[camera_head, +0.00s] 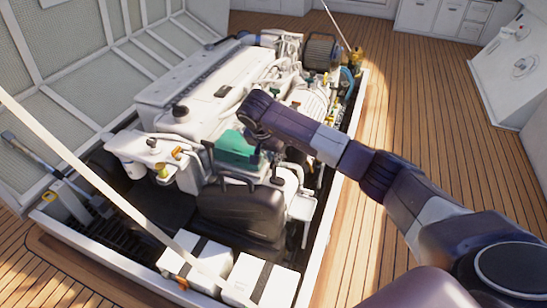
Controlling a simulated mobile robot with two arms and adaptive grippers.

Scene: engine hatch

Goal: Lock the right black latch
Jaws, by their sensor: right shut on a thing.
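My right arm reaches in from the right over the engine in the open hatch. My right gripper (274,168) points down at the front of the engine, beside a teal-green block (236,146). It is shut on a small dark part there, which appears to be the right black latch (277,180). My wrist and the gripper's small size hide most of the contact, and the latch's exact angle cannot be made out. My left gripper is out of view.
A black box (240,215) sits just below the gripper, with white boxes (262,280) in front of it. The white hatch frame (331,235) edges the opening. A pale strut (85,170) crosses the left side. Wooden deck (430,110) lies clear at right.

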